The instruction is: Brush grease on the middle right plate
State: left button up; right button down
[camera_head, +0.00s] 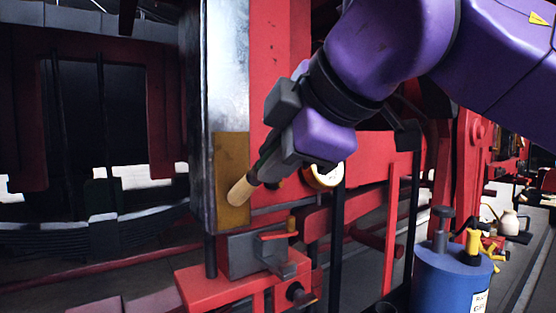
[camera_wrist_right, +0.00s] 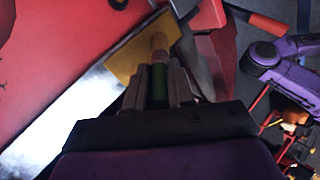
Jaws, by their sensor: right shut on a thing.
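A tall upright steel plate (camera_head: 228,75) stands in the middle of the head view, bright above, with a yellow-brown grease patch (camera_head: 231,150) on its lower part. My right gripper (camera_head: 270,165) is shut on a brush, whose tan end (camera_head: 241,191) lies over the grease patch. In the wrist view the brush (camera_wrist_right: 159,85) shows a green handle between the fingers and a tan tip against the patch (camera_wrist_right: 126,62). I cannot tell for sure whether the tip touches the plate. My left gripper is not in view.
A red bracket with a grey block (camera_head: 252,255) sits just below the plate. Red frame parts and dark upright bars (camera_head: 337,230) stand close to the right. A blue can (camera_head: 450,285) stands at the lower right. Dark open space lies left of the plate.

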jog(key=shift+w+r+p, duration=0.1)
jog(key=shift+r+p, duration=3.7)
jog(key=shift+r, duration=1.6)
jog(key=shift+w+a+f+b, duration=0.1)
jog(key=shift+a+f+b, duration=0.15)
jog(key=shift+b, duration=0.2)
jog(key=f+b, duration=0.3)
jog(key=b, duration=0.1)
jog(key=shift+d+f, duration=0.2)
jog(key=shift+f, duration=0.2)
notch_tip(320, 180, down, 12)
jog(key=b, duration=1.2)
jog(key=shift+s+r, duration=0.2)
jog(key=shift+r, duration=0.05)
jog(key=shift+s+d+b, duration=0.1)
jog(key=shift+b, duration=0.2)
